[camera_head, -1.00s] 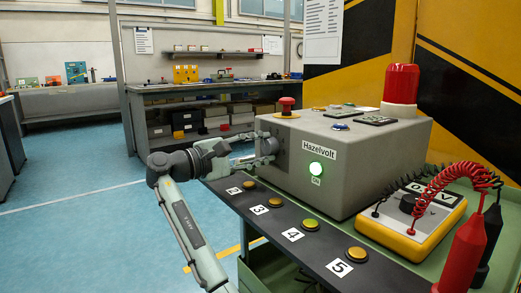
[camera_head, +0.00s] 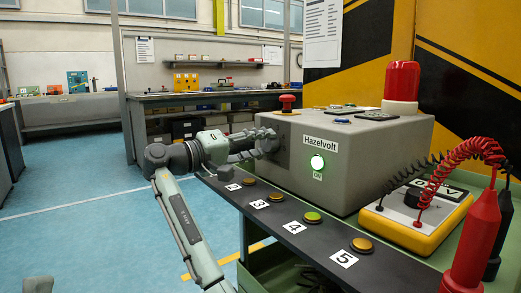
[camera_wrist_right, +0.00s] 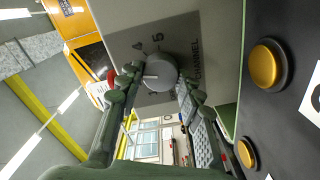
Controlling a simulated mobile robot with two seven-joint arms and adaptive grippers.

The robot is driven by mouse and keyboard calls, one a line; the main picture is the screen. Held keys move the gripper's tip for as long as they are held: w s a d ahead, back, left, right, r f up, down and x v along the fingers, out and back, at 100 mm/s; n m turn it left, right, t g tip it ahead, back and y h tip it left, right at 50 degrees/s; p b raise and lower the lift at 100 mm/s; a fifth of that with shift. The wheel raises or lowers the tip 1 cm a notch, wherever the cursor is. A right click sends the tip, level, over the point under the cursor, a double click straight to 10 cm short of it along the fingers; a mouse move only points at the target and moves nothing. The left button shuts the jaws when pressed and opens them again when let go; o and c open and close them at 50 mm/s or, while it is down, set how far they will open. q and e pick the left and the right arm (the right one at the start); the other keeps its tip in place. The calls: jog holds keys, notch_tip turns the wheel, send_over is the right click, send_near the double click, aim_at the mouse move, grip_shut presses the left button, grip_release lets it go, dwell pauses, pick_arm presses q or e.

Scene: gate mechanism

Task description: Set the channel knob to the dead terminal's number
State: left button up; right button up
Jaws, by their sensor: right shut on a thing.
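The channel knob (camera_wrist_right: 160,72) is a grey round dial with a white mark, on a dark plate (camera_wrist_right: 135,45) on the Hazelvolt box (camera_head: 345,165). The plate reads CHANNEL, with a 5 and a partly hidden number near the knob. My right gripper (camera_wrist_right: 155,85) has its fingers on both sides of the knob and is shut on it. In the head view my right gripper (camera_head: 265,143) is at the box's left face and hides the knob. Numbered terminals run along the front ledge; terminal 4 (camera_head: 312,217) looks greener than amber terminal 5 (camera_head: 362,245).
A yellow meter (camera_head: 415,220) with a coiled red lead and a red probe (camera_head: 472,245) stands right of the box. A red button (camera_head: 287,102) and red beacon (camera_head: 401,82) sit on top. Open floor lies left.

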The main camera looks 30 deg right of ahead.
jog(key=shift+m, duration=0.4)
jog(key=o, duration=1.2)
jog(key=shift+c, duration=0.2)
jog(key=shift+a, duration=0.1)
jog(key=a, duration=0.4)
jog(key=s+a, duration=0.1)
jog(key=a, duration=0.6)
jog(key=shift+s+a, duration=0.3)
jog(key=shift+a, duration=0.1)
